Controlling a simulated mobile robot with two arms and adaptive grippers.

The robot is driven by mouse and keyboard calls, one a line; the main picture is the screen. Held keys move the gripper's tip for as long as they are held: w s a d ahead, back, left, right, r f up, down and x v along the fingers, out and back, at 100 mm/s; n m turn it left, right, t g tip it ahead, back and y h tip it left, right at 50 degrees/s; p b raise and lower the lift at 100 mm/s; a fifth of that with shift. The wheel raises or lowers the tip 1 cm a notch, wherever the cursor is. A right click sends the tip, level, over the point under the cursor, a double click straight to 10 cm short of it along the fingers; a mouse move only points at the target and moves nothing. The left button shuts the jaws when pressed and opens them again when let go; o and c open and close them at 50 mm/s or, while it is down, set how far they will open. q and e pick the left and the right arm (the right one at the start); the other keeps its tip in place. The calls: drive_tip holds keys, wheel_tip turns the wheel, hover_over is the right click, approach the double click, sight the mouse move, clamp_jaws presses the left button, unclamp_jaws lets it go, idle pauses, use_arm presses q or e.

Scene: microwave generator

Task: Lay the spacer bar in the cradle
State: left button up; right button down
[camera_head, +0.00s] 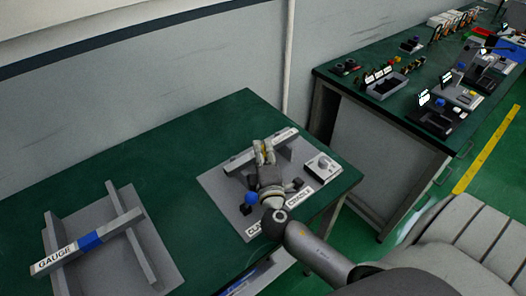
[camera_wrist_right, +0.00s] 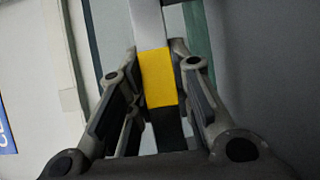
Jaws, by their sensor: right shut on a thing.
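The spacer bar (camera_head: 240,162) is a light grey bar with a yellow band and a label near its right end. It lies across the middle of a grey plate (camera_head: 214,181) on the green table. My right gripper (camera_head: 264,150) reaches over the plate and is shut on the bar at the yellow band. In the right wrist view the yellow band (camera_wrist_right: 158,78) sits between the fingers (camera_wrist_right: 157,85). A grey upright support shows at the bar's right end. My left gripper is out of view.
At left, a GAUGE bar with a blue band (camera_head: 90,241) lies on a grey fixture (camera_head: 163,256). Green table is clear between them. A second bench (camera_head: 340,82) holds several devices.

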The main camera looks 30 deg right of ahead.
drive_tip(key=c, duration=1.2)
unclamp_jaws()
drive_tip(key=shift+f, duration=0.1)
drive_tip(key=shift+s+a, duration=0.3)
drive_tip(key=shift+s, duration=0.2)
drive_tip(key=shift+v, duration=3.4)
